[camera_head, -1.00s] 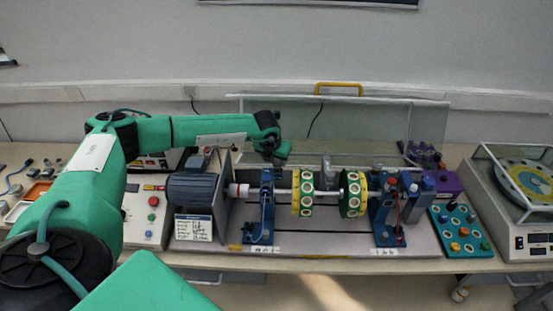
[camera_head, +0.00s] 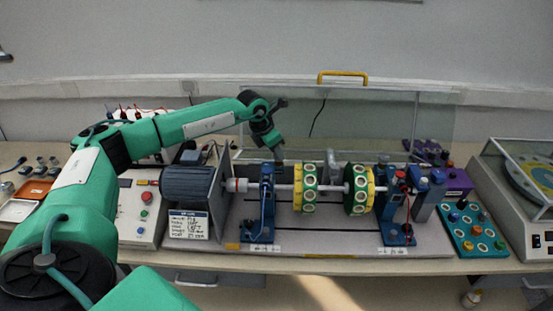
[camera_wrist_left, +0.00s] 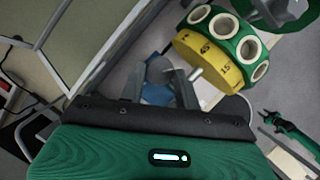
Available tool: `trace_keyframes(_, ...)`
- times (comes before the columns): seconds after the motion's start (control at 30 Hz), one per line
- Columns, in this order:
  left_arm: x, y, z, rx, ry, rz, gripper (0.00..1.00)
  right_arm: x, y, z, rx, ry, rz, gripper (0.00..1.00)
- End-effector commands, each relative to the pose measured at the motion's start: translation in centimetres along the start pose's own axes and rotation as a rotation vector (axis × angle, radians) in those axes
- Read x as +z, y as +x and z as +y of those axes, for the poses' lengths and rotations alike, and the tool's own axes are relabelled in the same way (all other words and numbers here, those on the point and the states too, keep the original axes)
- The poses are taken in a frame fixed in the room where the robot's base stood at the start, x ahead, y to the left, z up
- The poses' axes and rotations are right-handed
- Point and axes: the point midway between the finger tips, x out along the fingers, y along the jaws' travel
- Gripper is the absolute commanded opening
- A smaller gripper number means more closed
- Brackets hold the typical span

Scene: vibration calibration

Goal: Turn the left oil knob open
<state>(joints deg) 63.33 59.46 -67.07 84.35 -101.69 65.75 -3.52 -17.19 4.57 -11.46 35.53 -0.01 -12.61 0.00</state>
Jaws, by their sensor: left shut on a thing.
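The left oil knob (camera_wrist_left: 160,68) is a small grey piece on top of the left blue bearing stand (camera_head: 260,215). In the left wrist view it sits between the two dark fingers of my left gripper (camera_wrist_left: 161,88). In the head view my left gripper (camera_head: 279,155) points down over the top of that stand and hides the knob there. It is shut on the knob. The knob's turn angle cannot be told. My right gripper is not in view.
A shaft with two green and yellow discs (camera_head: 305,188) runs right of the stand to a second blue stand (camera_head: 398,235). A grey motor (camera_head: 190,183) is on the left. A clear cover with a yellow handle (camera_head: 342,76) stands open behind.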

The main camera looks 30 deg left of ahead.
Motion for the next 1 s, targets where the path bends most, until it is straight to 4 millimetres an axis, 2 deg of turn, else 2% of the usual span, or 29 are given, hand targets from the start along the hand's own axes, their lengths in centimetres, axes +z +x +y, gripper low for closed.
trace_keyframes(0.03,-0.1,0.5,0.2,-0.016,0.039,-0.003,0.09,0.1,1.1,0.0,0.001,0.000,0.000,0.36)
trace_keyframes(0.4,0.0,0.4,0.5,-0.151,0.364,-0.002,0.09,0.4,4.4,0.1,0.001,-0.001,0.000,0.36)
trace_keyframes(0.7,0.3,0.3,0.7,-0.256,0.617,-0.002,0.09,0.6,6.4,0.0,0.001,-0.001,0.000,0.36)
trace_keyframes(1.0,0.4,0.3,0.8,-0.333,0.804,0.000,0.09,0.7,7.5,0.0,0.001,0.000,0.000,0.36)
